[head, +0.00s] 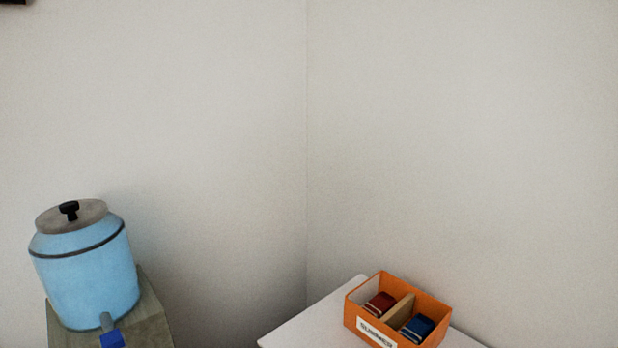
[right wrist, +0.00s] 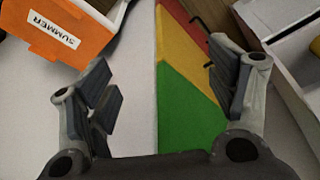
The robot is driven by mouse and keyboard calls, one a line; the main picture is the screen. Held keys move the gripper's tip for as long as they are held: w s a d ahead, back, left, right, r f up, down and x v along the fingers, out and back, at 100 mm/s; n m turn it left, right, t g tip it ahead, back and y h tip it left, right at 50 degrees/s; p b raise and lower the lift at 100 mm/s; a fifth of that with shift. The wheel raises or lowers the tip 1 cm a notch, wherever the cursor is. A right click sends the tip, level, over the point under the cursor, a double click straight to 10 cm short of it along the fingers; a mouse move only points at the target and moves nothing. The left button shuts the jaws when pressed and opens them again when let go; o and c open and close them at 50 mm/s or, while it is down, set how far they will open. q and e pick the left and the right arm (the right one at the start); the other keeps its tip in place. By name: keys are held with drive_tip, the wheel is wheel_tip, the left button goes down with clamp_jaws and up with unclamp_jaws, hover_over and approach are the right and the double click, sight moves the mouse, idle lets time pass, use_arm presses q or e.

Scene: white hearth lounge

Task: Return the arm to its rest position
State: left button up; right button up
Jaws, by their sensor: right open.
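My right gripper (right wrist: 163,85) shows in the right wrist view with its fingers spread apart and nothing between them. Below it are a white surface (right wrist: 135,60) and a flat panel with red, yellow and green areas (right wrist: 185,115). Neither of my arms shows in the head view, and my left gripper is in no view.
An orange divided box (head: 432,305) holds a red item (head: 380,303) and a blue item (head: 416,327) on a white table (head: 315,325); it also shows at upper left in the wrist view (right wrist: 65,35). A light blue dispenser (head: 88,280) stands on a block at left. Walls meet behind.

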drive_tip(key=s+f+g+b, duration=0.15)
drive_tip(key=s+f, duration=0.25)
drive_tip(key=f, duration=0.8)
drive_tip(key=s+f+t+b, duration=0.1)
drive_tip(key=s+f+b, duration=0.15)
drive_tip(key=f, duration=0.85)
use_arm(q)
wheel_tip(320, 180, down, 7)
drive_tip(key=b, duration=0.3)
drive_tip(key=shift+f, duration=0.2)
use_arm(e)
drive_tip(key=s+d+f+g, duration=0.1)
drive_tip(key=s+d+f, duration=0.2)
drive_tip(key=s+f, duration=0.9)
drive_tip(key=shift+s+d+f, duration=0.15)
drive_tip(key=shift+s+f, duration=0.25)
drive_tip(key=shift+s, duration=0.3)
use_arm(q)
drive_tip(key=shift+w, duration=0.1)
drive_tip(key=shift+c, duration=0.4)
use_arm(e)
drive_tip(key=shift+c, duration=0.4)
